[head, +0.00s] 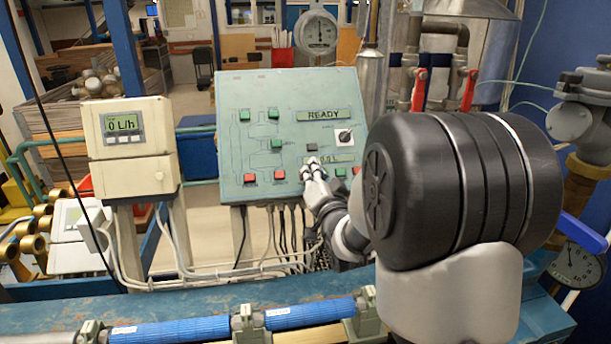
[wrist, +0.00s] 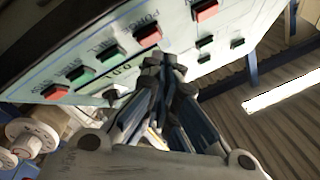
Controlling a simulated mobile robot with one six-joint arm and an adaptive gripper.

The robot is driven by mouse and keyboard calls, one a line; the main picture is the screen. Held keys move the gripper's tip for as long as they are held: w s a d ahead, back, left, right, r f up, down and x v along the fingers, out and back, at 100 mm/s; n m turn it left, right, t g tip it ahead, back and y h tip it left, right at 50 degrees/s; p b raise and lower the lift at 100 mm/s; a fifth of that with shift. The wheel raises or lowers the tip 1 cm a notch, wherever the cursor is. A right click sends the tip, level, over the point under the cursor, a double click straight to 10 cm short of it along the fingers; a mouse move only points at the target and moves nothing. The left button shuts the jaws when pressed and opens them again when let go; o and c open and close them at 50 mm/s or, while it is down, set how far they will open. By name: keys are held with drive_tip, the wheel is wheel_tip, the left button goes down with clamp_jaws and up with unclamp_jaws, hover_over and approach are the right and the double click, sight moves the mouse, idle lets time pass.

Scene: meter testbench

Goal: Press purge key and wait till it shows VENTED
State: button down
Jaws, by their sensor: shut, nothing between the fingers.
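The purge key is a red key (wrist: 147,34) in the wrist view, under a label that reads PURGE. It matches the second red key (head: 279,175) from the left in the panel's bottom row in the head view. My gripper (head: 312,163) is shut and empty, with its fingertips in front of the lower display (head: 341,158), partly covering it. In the wrist view the fingertips (wrist: 163,64) lie beside the purge key, apart from it; the gap to the panel cannot be told. The upper display (head: 323,114) reads READY. The lower text is only partly readable.
The sloped green panel (head: 231,91) carries several other red and green keys and a rotary switch (head: 344,136). A meter box (head: 130,130) reading 0 L/h stands to the left. Blue pipes (head: 170,331) run in front. Red-handled valves (head: 419,90) stand behind my arm.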

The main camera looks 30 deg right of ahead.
idle(0.7)
drive_tip(key=shift+w+d+f+b, duration=0.1)
drive_tip(key=shift+w+f+b, duration=0.25)
drive_tip(key=shift+b, duration=0.25)
drive_tip(key=shift+w+f+b, duration=0.2)
drive_tip(key=shift+f+b, duration=0.05)
drive_tip(key=shift+b, duration=0.15)
idle(0.4)
drive_tip(key=shift+r, duration=0.1)
drive_tip(key=shift+s+r, duration=0.45)
drive_tip(key=shift+s, duration=0.1)
drive_tip(key=shift+r, duration=0.1)
drive_tip(key=shift+s+a+r+p, duration=0.2)
drive_tip(key=shift+s+r, duration=0.35)
drive_tip(key=shift+s, duration=0.05)
drive_tip(key=shift+s+a+r+p, duration=0.2)
drive_tip(key=shift+s+r+p, duration=0.05)
drive_tip(key=shift+s+r, duration=0.3)
drive_tip(key=shift+s+a+r+p, duration=0.2)
drive_tip(key=shift+s+r, duration=0.3)
drive_tip(key=shift+s, duration=0.15)
idle(3.3)
